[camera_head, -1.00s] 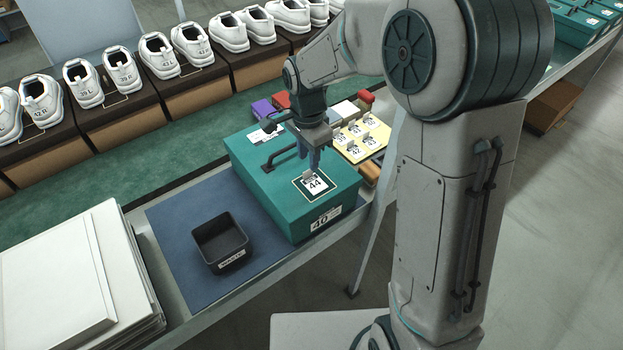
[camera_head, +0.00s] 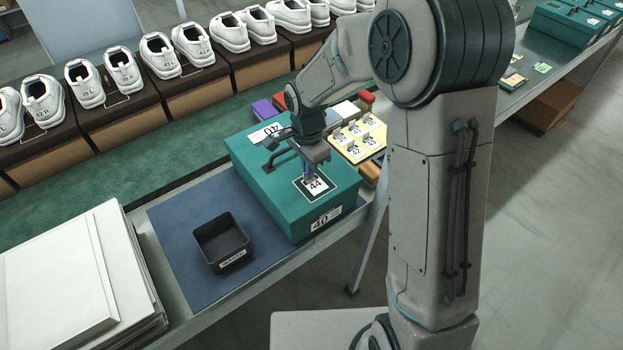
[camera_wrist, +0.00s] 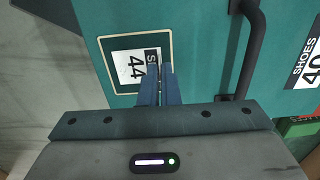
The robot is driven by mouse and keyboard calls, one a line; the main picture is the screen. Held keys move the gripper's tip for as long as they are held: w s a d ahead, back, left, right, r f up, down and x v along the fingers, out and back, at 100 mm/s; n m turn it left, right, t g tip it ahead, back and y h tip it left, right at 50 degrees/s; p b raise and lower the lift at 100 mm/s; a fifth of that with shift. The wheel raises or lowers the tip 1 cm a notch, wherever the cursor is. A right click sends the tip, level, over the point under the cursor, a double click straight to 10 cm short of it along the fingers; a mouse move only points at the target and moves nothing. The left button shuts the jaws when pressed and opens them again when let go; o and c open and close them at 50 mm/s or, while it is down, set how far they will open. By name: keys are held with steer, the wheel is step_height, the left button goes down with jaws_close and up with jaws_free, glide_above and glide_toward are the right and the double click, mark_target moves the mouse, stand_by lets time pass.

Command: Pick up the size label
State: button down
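The size label (camera_head: 317,185) is a white card printed 44, within a pale-outlined dark square on the lid of the teal shoe box (camera_head: 262,196). My gripper (camera_head: 309,178) is over the label's back edge in the head view. In the wrist view my gripper (camera_wrist: 164,72) has its two fingers almost together at the edge of the size label (camera_wrist: 131,67), with only a thin line between them. They appear shut on the label's small upright tab, which they mostly hide. The label still looks level with the lid. I cannot tell whether it touches the lid.
A black handle (camera_head: 281,159) stands on the lid beside my gripper. The box end reads 40. A black waste bin (camera_head: 222,243) stands on the blue mat (camera_head: 185,225). A yellow tray (camera_head: 352,157) behind holds several tabbed number labels. White shoes line the back.

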steer(key=shift+r, duration=0.5)
steer(key=r, duration=0.2)
steer(key=d+r, duration=0.1)
steer(key=shift+w+r+b, duration=0.25)
steer(key=shift+r+b, duration=0.1)
steer(key=shift+b, duration=0.05)
steer(key=w+d+r, duration=0.3)
steer(key=d+r, duration=0.3)
steer(key=d, duration=0.4)
steer(key=shift+w+r+b, duration=0.2)
steer(key=shift+w+b, duration=0.2)
steer(key=shift+a, duration=0.1)
